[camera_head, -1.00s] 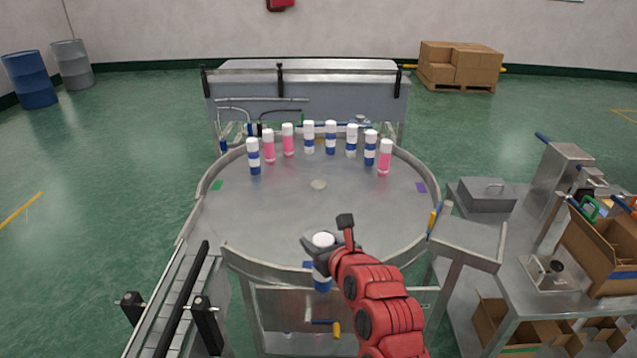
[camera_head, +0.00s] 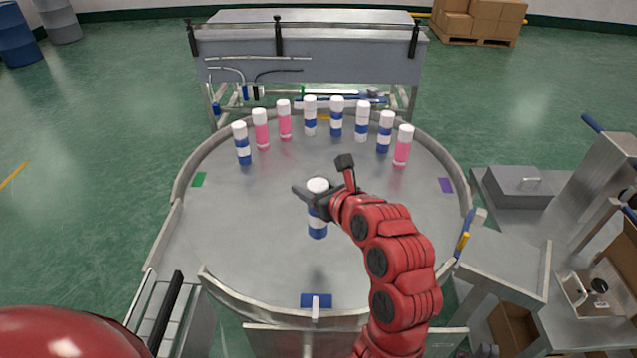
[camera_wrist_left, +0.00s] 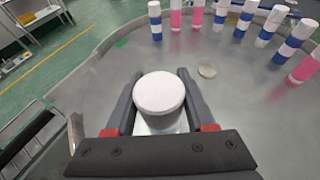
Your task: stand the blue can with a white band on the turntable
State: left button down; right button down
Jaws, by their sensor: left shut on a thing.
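The blue can with a white band (camera_head: 318,231) is upright in my left gripper (camera_head: 322,195), inside the rim of the round steel turntable (camera_head: 250,225). Its white cap (camera_wrist_left: 159,93) sits between the two dark fingers in the left wrist view, where the body below is mostly hidden. My left gripper is shut on the can. The can's base is at or just above the turntable surface; I cannot tell whether it touches. My right gripper is not in view.
Several cans stand in an arc at the back of the turntable: pink ones (camera_head: 402,147), blue ones with a white band (camera_head: 242,145), white ones with a blue band (camera_head: 362,122). A raised rim surrounds them. A side table (camera_head: 545,222) is right.

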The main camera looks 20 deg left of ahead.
aim_at(312, 218)
pick_arm(q)
jog(key=f+p, duration=0.1)
jog(key=f, duration=0.4)
jog(key=f+p, duration=0.1)
jog(key=f, duration=0.2)
jog(key=shift+s+f+p, duration=0.1)
jog(key=shift+s+p, duration=0.15)
jog(key=shift+p, duration=0.1)
jog(key=shift+f, duration=0.35)
jog(key=shift+f+b, duration=0.2)
jog(key=shift+b, duration=0.1)
jog(key=shift+c, duration=1.3)
grip_release()
jog(key=shift+r, duration=0.1)
